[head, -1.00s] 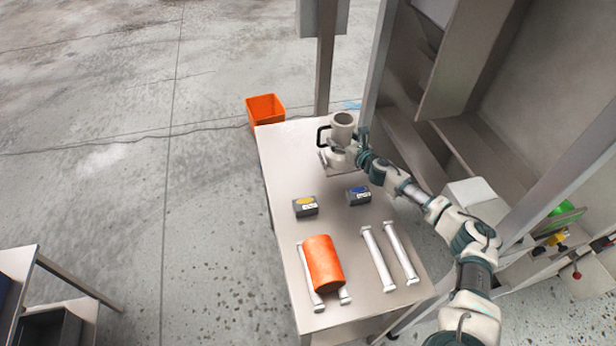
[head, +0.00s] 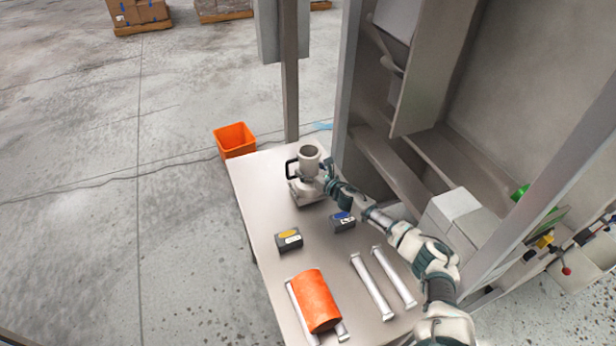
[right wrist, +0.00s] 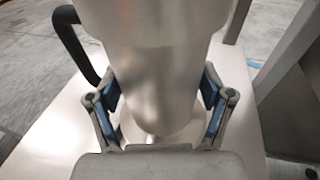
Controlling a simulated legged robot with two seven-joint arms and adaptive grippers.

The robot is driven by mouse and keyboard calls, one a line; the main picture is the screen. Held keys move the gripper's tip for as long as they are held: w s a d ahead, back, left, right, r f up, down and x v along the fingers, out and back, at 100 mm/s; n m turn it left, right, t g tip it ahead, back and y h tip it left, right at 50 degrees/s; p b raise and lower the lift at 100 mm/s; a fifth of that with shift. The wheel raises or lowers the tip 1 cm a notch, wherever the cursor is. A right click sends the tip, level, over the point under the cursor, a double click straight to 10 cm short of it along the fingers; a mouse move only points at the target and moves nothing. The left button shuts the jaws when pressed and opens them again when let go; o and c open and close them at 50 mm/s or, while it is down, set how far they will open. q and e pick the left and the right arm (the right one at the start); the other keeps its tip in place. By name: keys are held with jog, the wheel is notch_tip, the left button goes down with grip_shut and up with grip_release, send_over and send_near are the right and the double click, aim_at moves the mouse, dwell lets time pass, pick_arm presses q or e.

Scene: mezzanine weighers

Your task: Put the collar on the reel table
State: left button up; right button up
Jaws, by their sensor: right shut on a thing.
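The collar (head: 309,158) is a pale grey-cream metal piece with an upright tube, a black side handle and a broad base. It stands upright at the far end of the reel table (head: 258,190), a pale table. Its base appears to be at the tabletop; I cannot tell whether it fully rests there. My right gripper (head: 328,184) is shut on the collar from the right side. In the right wrist view, the two fingers of that gripper (right wrist: 165,105) lie on either side of the collar's tube (right wrist: 155,60). My left gripper is not in view.
An orange roll (head: 316,300) lies on white rails nearer me, beside an empty pair (head: 372,285). An orange bin (head: 234,141) stands beyond the table; a metal post (head: 290,95) rises behind.

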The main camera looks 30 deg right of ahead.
jog(key=shift+w+d+f, duration=0.1)
jog(key=shift+d+f, duration=0.35)
jog(key=shift+f, duration=0.2)
jog(key=shift+d+f, duration=0.45)
jog(key=shift+f, duration=0.15)
jog(key=shift+d, duration=0.4)
jog(key=o, duration=1.4)
jog(key=shift+s+f, duration=0.15)
jog(key=shift+s, duration=0.05)
jog(key=shift+c, duration=0.2)
jog(key=shift+o, duration=0.8)
jog(key=shift+a, duration=0.25)
jog(key=shift+w+a, duration=0.1)
jog(key=shift+a, duration=0.2)
jog(key=shift+a+r, duration=0.2)
jog(key=shift+a, duration=0.2)
jog(key=shift+r, duration=0.1)
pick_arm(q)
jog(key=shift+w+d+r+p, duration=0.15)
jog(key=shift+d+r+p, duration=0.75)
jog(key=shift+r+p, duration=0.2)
pick_arm(e)
jog(key=v, duration=1.2)
jog(key=shift+d, duration=0.15)
jog(key=shift+d, duration=0.1)
